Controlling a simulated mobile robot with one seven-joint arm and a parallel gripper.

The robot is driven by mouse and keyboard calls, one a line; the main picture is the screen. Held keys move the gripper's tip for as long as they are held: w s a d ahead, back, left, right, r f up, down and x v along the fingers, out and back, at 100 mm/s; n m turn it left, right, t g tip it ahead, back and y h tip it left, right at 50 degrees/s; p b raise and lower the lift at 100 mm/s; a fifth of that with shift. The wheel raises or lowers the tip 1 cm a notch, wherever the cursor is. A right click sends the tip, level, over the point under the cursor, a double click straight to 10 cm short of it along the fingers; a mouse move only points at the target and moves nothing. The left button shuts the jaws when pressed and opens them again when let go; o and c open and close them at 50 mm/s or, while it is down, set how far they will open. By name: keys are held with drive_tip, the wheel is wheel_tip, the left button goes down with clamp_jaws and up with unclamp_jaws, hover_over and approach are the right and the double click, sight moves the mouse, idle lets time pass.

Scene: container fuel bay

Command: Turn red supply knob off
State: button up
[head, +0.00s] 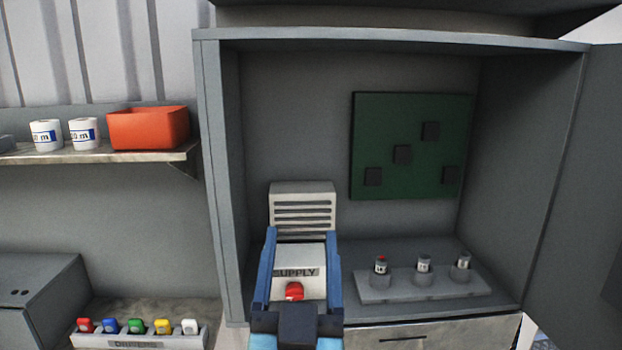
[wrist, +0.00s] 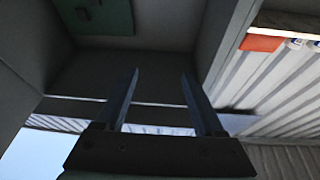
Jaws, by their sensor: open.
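The red supply knob (head: 294,291) sits on the front of a white box (head: 300,258) labelled "SUPPLY", inside the open grey cabinet. My gripper (head: 300,240) is open in the head view, with one blue finger on each side of the box as pictured. The dark gripper body covers the area just below the knob. Whether the fingers touch the box cannot be told. In the wrist view the two fingers of my gripper (wrist: 160,75) are spread apart with nothing between them. The knob does not show in the wrist view.
A rack (head: 425,287) with several small cylinders stands to the right in the cabinet. A green board (head: 405,110) hangs on the back wall. The cabinet door (head: 580,190) stands open at right. A shelf at left holds an orange bin (head: 148,128).

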wheel_tip(320, 180, up, 10)
drive_tip(key=s+d+t, duration=0.1)
drive_tip(key=s+t, duration=0.1)
drive_tip(key=shift+s+h+b, duration=0.3)
drive_tip(key=shift+s, duration=0.05)
drive_tip(key=shift+f, duration=0.1)
